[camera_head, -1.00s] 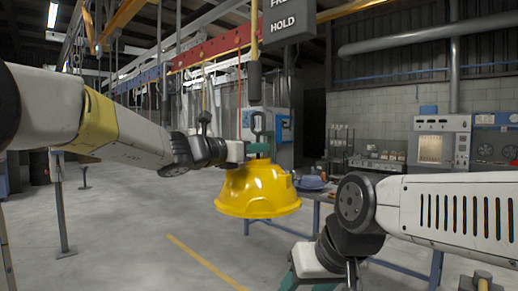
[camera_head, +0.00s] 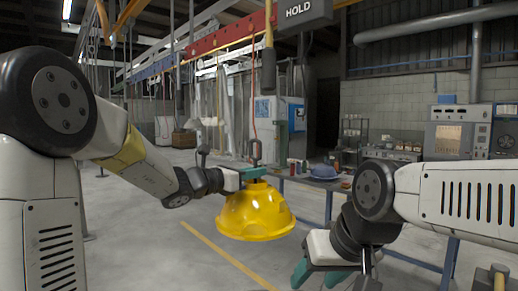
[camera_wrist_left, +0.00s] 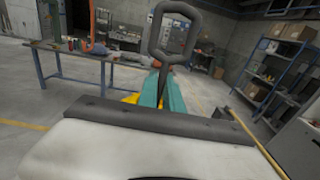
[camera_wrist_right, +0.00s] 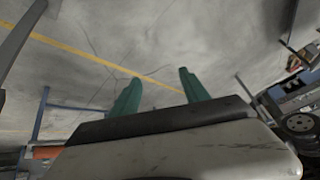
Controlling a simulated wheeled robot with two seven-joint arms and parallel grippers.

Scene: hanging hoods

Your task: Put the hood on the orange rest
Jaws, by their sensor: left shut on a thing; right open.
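The yellow dome-shaped hood (camera_head: 255,215) hangs rim down in the middle of the head view, clear of the floor. My left gripper (camera_head: 254,173) is shut on its top, just below a dark loop (camera_head: 256,150). The left wrist view shows the loop (camera_wrist_left: 172,35) standing above the teal fingers, with slivers of yellow hood (camera_wrist_left: 131,98) behind them. My right gripper (camera_head: 318,275) is open and empty at the lower right. I cannot identify the orange rest for certain; an orange thing (camera_wrist_left: 97,48) stands at a table in the left wrist view.
A dark HOLD sign (camera_head: 300,12) hangs overhead. A blue shelf rack (camera_wrist_left: 270,70) stands right in the left wrist view. Open floor with a yellow line (camera_head: 225,255) lies in front.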

